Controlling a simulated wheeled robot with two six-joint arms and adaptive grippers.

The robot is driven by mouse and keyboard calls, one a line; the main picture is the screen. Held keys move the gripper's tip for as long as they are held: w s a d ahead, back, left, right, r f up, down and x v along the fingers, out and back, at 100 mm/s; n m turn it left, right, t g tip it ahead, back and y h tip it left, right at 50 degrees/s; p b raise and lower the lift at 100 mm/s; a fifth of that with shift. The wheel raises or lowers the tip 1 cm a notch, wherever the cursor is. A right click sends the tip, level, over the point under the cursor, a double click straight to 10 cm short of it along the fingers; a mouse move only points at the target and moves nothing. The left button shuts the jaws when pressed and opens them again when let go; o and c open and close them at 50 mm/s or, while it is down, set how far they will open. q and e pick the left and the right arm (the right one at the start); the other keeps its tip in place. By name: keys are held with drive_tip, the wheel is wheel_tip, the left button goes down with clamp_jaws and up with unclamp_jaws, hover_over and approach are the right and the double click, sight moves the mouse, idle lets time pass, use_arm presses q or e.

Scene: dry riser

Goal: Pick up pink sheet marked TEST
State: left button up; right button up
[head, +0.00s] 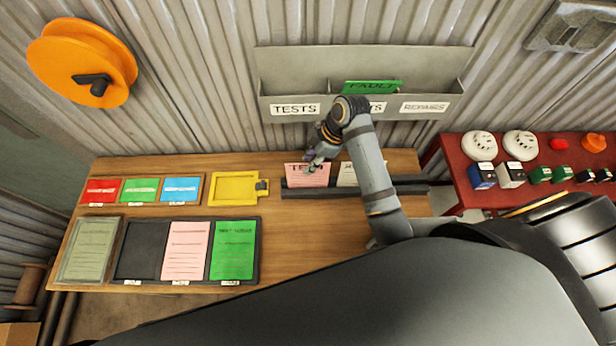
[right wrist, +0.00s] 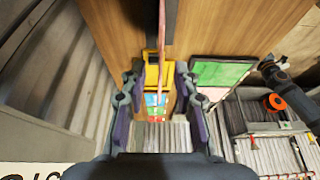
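The pink sheet marked TEST (head: 306,178) stands in a dark slotted rail (head: 345,191) on the bench; its last letters are partly covered by my right gripper. My right gripper (head: 316,161) is at the sheet's upper right part. In the right wrist view, the sheet shows almost edge-on as a thin pink strip (right wrist: 161,40) between the spread fingers of the right gripper (right wrist: 160,103). The fingers look apart from it on both sides. My left gripper is outside the head view; a dark jointed part at the right of the wrist view may be my left arm.
A cream sheet (head: 347,175) stands right of it in the same rail. A grey wall rack (head: 297,84) labelled TESTS and REPAIRS holds a green FAULT card (head: 372,87) above. A dark tray (head: 141,250) holds pink and green sheets. A yellow frame (head: 235,188) lies left.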

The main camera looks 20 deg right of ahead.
drive_tip(key=shift+f, duration=0.2)
idle(0.3)
clamp_jaws()
drive_tip(key=shift+r, duration=0.1)
